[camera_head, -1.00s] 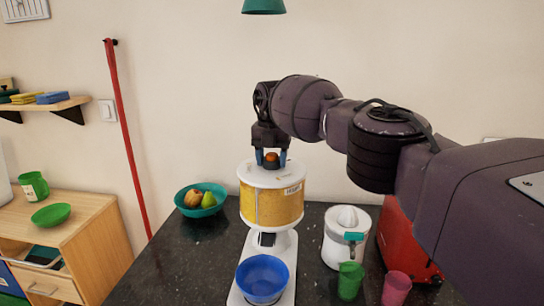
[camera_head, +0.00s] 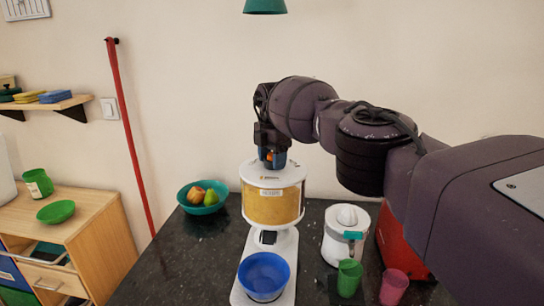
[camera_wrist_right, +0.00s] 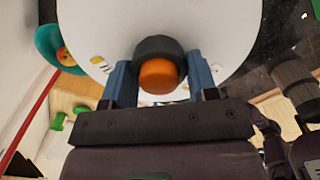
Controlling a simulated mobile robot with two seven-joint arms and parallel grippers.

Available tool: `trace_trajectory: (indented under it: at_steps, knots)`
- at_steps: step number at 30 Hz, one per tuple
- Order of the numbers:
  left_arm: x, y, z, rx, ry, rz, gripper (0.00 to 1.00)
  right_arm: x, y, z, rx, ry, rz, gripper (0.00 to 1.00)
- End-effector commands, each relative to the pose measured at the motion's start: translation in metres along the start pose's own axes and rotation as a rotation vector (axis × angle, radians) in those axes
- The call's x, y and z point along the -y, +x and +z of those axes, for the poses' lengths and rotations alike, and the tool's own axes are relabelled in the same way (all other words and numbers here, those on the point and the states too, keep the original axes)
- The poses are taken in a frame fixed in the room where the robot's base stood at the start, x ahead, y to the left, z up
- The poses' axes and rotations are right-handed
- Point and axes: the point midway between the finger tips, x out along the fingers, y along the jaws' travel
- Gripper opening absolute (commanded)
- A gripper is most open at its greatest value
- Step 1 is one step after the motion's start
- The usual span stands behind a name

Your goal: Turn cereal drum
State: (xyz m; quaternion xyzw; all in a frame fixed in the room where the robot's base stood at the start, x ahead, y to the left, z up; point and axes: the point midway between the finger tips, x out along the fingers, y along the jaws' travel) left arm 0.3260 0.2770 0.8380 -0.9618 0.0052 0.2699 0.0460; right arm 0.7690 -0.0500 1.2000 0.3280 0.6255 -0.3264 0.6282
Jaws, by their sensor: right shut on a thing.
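The cereal drum (camera_head: 270,207) is a clear cylinder of yellow cereal with a white lid and a label facing forward. It stands on a white dispenser base (camera_head: 285,243) on the dark counter. My right gripper (camera_head: 273,161) reaches down from above and is shut on the knob on top of the drum. In the right wrist view the knob (camera_wrist_right: 158,76) is orange with a dark collar, between the blue fingertips of my right gripper (camera_wrist_right: 160,82). A blue bowl (camera_head: 264,275) sits on the base below the drum. My left gripper is not in view.
A teal fruit bowl (camera_head: 203,208) stands left of the dispenser. A white juicer (camera_head: 345,246), a green cup (camera_head: 349,278), a pink cup (camera_head: 393,287) and a red appliance (camera_head: 397,238) stand to the right. A green lamp (camera_head: 265,6) hangs above. Dark counter (camera_head: 180,262) is clear at left.

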Motion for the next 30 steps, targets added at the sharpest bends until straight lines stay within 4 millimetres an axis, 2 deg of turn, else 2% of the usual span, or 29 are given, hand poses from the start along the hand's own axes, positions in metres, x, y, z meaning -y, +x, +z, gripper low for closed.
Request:
trace_trajectory:
  at_steps: [1,16,17,21,30]
  knots:
    - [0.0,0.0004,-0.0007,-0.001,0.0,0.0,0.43,0.0013,0.0073,-0.0033,-0.009,0.005,-0.011,0.11]
    - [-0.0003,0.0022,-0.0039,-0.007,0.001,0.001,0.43,0.0011,0.0082,-0.0045,-0.009,0.018,-0.013,0.11]
    - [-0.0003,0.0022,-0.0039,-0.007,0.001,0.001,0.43,0.0011,0.0082,-0.0046,-0.009,0.017,-0.013,0.58]
    - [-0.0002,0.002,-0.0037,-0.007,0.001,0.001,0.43,0.0009,0.0073,-0.0039,-0.007,0.018,-0.011,0.79]
    - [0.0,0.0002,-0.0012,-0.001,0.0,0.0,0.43,0.0006,0.0042,-0.0018,-0.004,0.02,-0.006,0.79]
